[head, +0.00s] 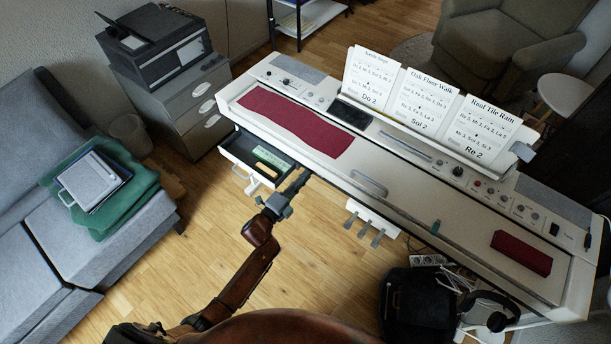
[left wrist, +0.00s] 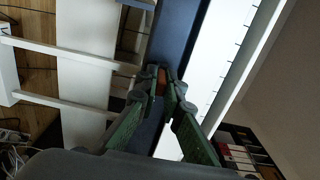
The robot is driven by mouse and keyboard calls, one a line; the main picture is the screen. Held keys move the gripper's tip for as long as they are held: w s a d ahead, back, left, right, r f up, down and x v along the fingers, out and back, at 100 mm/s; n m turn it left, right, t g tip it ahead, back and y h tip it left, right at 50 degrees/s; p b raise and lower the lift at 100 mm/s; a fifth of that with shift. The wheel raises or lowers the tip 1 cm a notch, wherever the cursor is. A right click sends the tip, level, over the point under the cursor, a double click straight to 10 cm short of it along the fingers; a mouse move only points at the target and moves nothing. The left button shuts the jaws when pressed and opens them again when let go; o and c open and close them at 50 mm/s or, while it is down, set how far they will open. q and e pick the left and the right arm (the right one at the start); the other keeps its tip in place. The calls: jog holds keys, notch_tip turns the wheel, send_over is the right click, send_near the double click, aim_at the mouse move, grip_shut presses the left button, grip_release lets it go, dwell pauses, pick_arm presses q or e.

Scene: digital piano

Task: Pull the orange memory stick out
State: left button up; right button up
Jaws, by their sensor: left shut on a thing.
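The orange memory stick (left wrist: 160,86) shows in the left wrist view as a small orange patch between my left gripper's green fingertips. The fingers are shut on it from both sides. It sits against a dark blue strip (left wrist: 178,30) of the piano, and I cannot tell how far it is in its port. In the head view my left gripper (head: 301,178) is at the front edge of the digital piano (head: 400,190), just right of the open drawer; the stick is hidden there. My right gripper is not in view.
The open drawer (head: 235,160) holds a green item (head: 273,160) and a tan item (head: 267,170), close left of my gripper. Pedals (head: 363,231) hang to the right. A black bag (head: 418,300) and headphones (head: 490,310) lie at lower right. Floor at left is clear.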

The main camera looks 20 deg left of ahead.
pick_arm(q)
jog(key=shift+p+v, duration=0.4)
jog(key=shift+v, duration=0.55)
grip_shut()
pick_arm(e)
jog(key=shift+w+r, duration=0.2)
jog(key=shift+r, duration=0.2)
pick_arm(q)
jog(key=shift+p+v, duration=0.85)
jog(key=shift+v, duration=1.65)
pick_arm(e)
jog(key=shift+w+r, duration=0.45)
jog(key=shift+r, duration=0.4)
pick_arm(q)
jog(key=shift+r, duration=0.1)
